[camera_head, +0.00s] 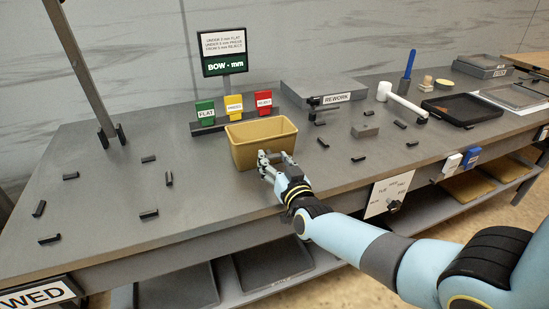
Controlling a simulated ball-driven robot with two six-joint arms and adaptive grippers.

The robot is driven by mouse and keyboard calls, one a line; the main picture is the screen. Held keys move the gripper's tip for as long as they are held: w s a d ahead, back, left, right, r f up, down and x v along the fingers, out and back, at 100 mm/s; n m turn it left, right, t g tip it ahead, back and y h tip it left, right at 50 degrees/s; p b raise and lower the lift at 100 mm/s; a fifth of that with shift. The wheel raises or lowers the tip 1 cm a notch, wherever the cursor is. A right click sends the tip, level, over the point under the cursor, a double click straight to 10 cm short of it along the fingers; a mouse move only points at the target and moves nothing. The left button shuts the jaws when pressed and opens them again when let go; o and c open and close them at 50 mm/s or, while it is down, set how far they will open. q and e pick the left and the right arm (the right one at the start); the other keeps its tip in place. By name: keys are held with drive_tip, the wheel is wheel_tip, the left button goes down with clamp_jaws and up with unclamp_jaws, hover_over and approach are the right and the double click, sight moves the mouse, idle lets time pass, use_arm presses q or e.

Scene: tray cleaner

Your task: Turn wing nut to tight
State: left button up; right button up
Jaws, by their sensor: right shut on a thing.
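A white dial panel (377,197) with small lettering hangs on the front edge of the bench. A dark knob (394,206), which looks like the wing nut, sits at its lower right. Its setting is too small to read. My right gripper (274,162) is well to the left of the panel and above the bench top. It is shut on the front wall of a tan bin (240,151). The fingertips overlap the bin's front, and the exact grip is partly hidden. The bin appears upright at the bench's middle. My left gripper is out of view.
Several small black clips lie scattered on the grey bench (110,215). Green, yellow and red tags (234,104) stand behind the bin. A REWORK block (324,88), a white mallet (384,91) and a black tray (462,108) are at right.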

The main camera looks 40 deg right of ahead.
drive_tip(key=shift+f+n, duration=0.1)
drive_tip(key=shift+n, duration=0.8)
drive_tip(key=o, duration=1.2)
drive_tip(key=shift+c, duration=0.2)
drive_tip(key=v, duration=1.2)
